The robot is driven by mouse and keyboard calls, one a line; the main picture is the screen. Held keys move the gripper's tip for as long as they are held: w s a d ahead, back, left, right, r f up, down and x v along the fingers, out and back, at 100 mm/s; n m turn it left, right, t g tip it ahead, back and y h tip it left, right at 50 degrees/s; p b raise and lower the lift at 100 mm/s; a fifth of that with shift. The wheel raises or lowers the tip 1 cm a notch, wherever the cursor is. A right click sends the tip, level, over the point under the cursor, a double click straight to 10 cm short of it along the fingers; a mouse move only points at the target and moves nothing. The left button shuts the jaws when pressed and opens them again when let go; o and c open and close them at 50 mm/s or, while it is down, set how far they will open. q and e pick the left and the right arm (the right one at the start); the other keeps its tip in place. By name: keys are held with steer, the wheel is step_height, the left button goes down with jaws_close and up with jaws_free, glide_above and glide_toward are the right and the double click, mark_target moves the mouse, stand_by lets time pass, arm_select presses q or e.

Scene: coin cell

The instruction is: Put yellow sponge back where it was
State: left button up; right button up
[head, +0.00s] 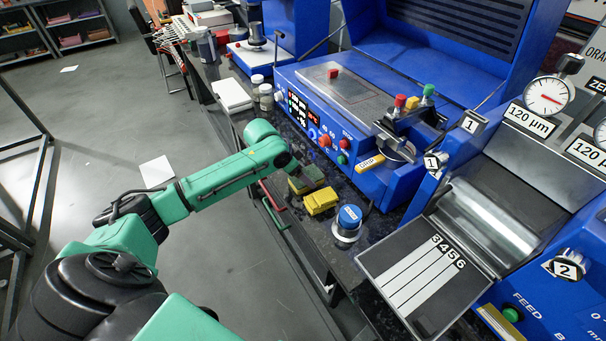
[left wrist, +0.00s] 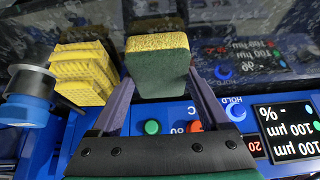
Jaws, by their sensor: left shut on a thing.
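The yellow sponge (left wrist: 157,65) has a yellow face and a dark green layer. In the left wrist view it sits between the two fingers of my left gripper (left wrist: 160,82), which is shut on it. In the head view the sponge (head: 298,187) shows at the end of my left arm, just above or at the dark counter; I cannot tell whether it touches. Several stacked yellow pieces (head: 321,201) lie close beside it, and the stack (left wrist: 83,72) also shows in the left wrist view. My right gripper is not in view.
A blue-capped container (head: 348,221) stands on the dark counter to the right of the stack. The blue machine (head: 365,178) rises behind. White-lidded jars (head: 265,96) and a white box (head: 232,95) stand farther back. The counter's front edge is close to my arm.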

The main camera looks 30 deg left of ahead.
arm_select(q)
steer(key=o, duration=1)
steer(key=shift+o, duration=0.2)
steer(key=v, duration=1.2)
